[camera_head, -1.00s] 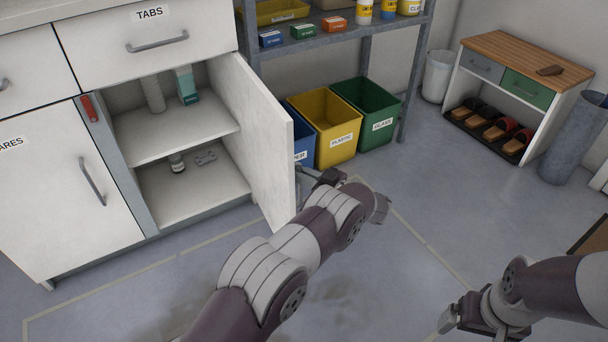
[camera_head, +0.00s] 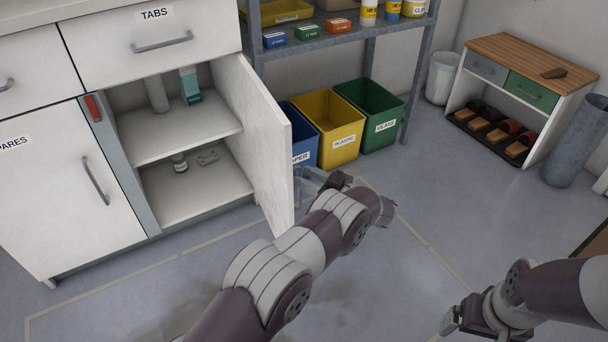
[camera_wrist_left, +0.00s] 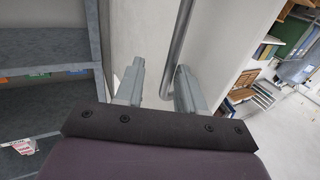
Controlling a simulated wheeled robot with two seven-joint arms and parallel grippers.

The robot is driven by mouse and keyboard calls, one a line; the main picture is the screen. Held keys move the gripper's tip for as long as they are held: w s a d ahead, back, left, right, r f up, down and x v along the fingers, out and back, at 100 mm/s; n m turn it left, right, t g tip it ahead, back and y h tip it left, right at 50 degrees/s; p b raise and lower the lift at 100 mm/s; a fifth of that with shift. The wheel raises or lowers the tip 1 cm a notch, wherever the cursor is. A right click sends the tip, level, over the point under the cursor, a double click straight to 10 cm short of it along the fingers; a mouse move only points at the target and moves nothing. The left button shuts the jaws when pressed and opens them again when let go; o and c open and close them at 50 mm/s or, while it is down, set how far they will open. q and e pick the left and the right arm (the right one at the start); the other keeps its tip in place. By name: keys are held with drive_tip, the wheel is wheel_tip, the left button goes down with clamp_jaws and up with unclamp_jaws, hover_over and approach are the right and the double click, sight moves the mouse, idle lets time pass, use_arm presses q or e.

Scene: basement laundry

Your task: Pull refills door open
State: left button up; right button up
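The white cabinet door (camera_head: 258,140) with its hinge on the right stands wide open, and two shelves show inside the cabinet (camera_head: 185,130). Its label is not visible, so I cannot confirm it is the refills door. My left gripper (camera_head: 308,182) is beside the door's outer face, past its free edge. In the left wrist view, my left gripper (camera_wrist_left: 160,82) has its fingers apart, with the grey bar handle (camera_wrist_left: 183,35) running down between them and a gap showing. My right gripper (camera_head: 463,318) hangs low at the right, away from the door; its fingers are unclear.
Blue, yellow (camera_head: 330,125) and green (camera_head: 372,110) bins stand just behind the door and left gripper. A metal shelf rack (camera_head: 345,28) rises above them. A shoe bench (camera_head: 520,85) stands at the far right. The floor in the middle is clear.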

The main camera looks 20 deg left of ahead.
use_arm(q)
drive_tip(key=p+v, duration=0.2)
drive_tip(key=v, duration=0.9)
drive_tip(key=shift+d, duration=0.2)
